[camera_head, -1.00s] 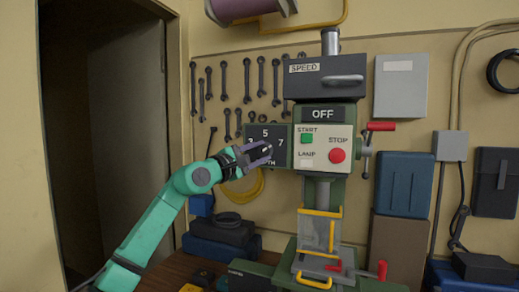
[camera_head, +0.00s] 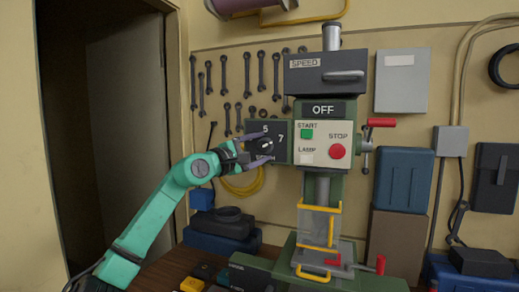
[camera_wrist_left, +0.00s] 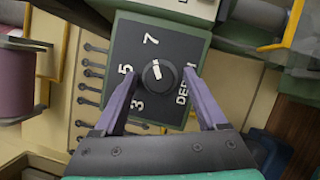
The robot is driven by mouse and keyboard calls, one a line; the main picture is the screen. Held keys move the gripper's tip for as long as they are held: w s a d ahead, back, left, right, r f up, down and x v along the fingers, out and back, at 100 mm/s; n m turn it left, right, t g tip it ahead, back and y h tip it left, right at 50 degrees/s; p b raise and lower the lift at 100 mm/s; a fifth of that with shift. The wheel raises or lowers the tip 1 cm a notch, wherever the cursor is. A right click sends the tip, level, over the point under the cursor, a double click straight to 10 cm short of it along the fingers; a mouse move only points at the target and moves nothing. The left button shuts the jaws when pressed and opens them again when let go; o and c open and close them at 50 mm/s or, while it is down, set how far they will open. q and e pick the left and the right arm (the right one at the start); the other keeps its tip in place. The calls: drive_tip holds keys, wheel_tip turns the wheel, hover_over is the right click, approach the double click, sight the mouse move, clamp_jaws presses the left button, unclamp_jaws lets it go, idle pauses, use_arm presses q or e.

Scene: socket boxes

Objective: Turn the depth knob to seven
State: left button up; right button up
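The black depth panel (camera_head: 281,132) with white numbers stands on the left side of the green drill press. Its round black depth knob (camera_head: 265,146) has a white pointer line. In the left wrist view the knob (camera_wrist_left: 158,76) sits in the middle of the panel (camera_wrist_left: 172,45), and its line points roughly toward the 7. The 3, 5, 7 and DEPTH label are readable there. My left gripper (camera_head: 267,147) is open in front of the panel. Its purple fingers (camera_wrist_left: 161,72) are on either side of the knob, with visible gaps. My right gripper is out of view.
The control face with a green START button (camera_head: 307,134) and red STOP button (camera_head: 338,151) is just right of the panel. A red-handled lever (camera_head: 381,122) juts out further right. Wrenches (camera_head: 262,70) hang behind. A yellow cable coil (camera_head: 243,184) hangs below my gripper.

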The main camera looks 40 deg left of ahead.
use_arm(q)
drive_tip(key=shift+s+f+b, duration=0.2)
drive_tip(key=shift+b, duration=0.15)
drive_tip(key=s+f+b, duration=0.1)
drive_tip(key=s+b, duration=1.2)
drive_tip(key=s, duration=0.1)
drive_tip(key=shift+a+f, duration=0.2)
drive_tip(key=shift+a, duration=0.05)
